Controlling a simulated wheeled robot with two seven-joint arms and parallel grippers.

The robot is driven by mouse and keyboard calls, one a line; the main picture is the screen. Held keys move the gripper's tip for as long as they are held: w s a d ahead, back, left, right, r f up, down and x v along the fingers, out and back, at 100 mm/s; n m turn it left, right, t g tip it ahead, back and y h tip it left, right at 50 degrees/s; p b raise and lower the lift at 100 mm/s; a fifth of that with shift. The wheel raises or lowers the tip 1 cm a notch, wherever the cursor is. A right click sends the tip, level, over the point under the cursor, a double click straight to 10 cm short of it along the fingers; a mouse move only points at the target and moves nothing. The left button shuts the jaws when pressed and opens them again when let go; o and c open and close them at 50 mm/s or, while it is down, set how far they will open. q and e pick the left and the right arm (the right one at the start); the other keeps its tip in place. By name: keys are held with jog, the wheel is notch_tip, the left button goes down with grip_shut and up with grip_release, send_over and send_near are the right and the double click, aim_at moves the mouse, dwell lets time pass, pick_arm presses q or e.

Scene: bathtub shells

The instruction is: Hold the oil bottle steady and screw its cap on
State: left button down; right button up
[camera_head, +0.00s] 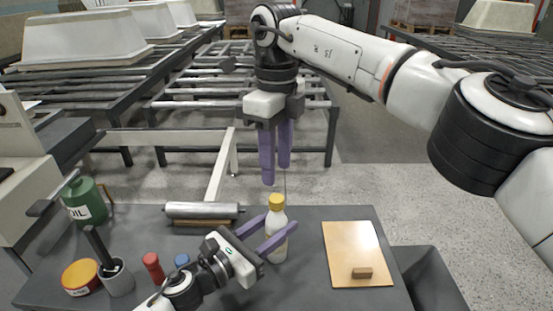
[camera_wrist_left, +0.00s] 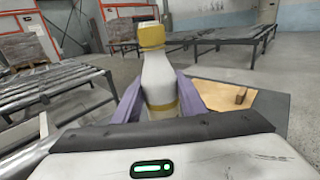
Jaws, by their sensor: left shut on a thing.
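A pale bottle (camera_head: 277,238) stands upright on the dark table, with a yellow cap (camera_head: 276,202) seated on its top. How tight the cap is I cannot tell. In the left wrist view the bottle (camera_wrist_left: 159,82) and its cap (camera_wrist_left: 152,36) stand between the purple fingers. My left gripper (camera_head: 280,222) is shut on the bottle's body from the left. My right gripper (camera_head: 276,176) points down above the cap, apart from it. Its two purple fingers are open with a narrow gap and nothing visible between them.
A green can marked OIL (camera_head: 85,205), a yellow tin (camera_head: 80,277), a grey cup (camera_head: 118,280), a red item (camera_head: 153,267) and a metal roller (camera_head: 202,210) are left. A wooden board (camera_head: 350,240) with a small block (camera_head: 361,273) lies right.

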aim_at(277, 198)
jog(key=shift+r+n, duration=0.2)
jog(key=shift+n, duration=0.5)
jog(key=shift+f, duration=4.05)
grip_shut()
jog(key=shift+o, duration=0.8)
grip_release()
jog(key=shift+r, duration=0.1)
